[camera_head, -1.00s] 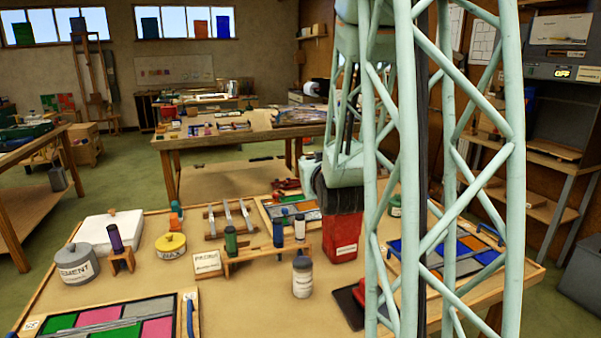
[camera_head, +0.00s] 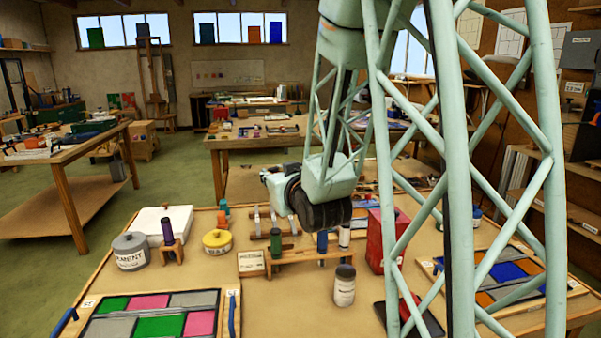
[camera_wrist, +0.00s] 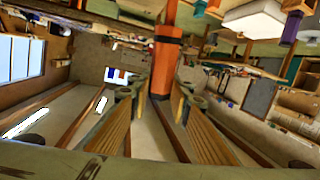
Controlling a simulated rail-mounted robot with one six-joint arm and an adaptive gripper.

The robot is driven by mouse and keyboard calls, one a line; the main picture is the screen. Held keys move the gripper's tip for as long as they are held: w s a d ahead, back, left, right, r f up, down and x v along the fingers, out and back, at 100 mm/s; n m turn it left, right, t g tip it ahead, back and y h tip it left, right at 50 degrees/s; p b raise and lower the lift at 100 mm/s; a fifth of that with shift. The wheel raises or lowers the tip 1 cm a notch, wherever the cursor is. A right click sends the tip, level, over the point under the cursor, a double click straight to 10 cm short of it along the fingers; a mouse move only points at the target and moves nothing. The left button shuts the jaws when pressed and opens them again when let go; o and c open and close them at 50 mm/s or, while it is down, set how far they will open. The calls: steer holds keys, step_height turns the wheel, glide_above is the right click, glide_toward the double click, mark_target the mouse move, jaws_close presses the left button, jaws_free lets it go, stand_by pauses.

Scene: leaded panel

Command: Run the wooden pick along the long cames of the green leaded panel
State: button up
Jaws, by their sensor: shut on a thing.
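The green leaded panel (camera_head: 160,327) lies flat at the front left of the table in the head view. It has green, pink and grey panes parted by dark and grey lines. My gripper (camera_wrist: 156,95) is shut on an orange-brown wooden piece with a dark band, seemingly the wooden pick (camera_wrist: 166,60), in the wrist view. Its far end runs out of the top of that view. In the head view my dark wrist is above the back of the table, behind the small rack, well away from the panel. The fingers and the pick cannot be made out there.
A small wooden rack (camera_head: 290,258) with coloured tools, a grey-lidded jar (camera_head: 344,288), a cement tin (camera_head: 130,252), a yellow tin (camera_head: 217,243) and a red box (camera_head: 376,240) stand on the table. A blue-and-orange panel (camera_head: 510,270) lies at the right.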

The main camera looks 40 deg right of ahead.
steer(key=w+a+n+y, duration=0.3)
steer(key=a+y, duration=0.1)
steer(key=a, duration=1.2)
steer(key=shift+w+a, duration=0.15)
steer(key=shift+a, duration=0.15)
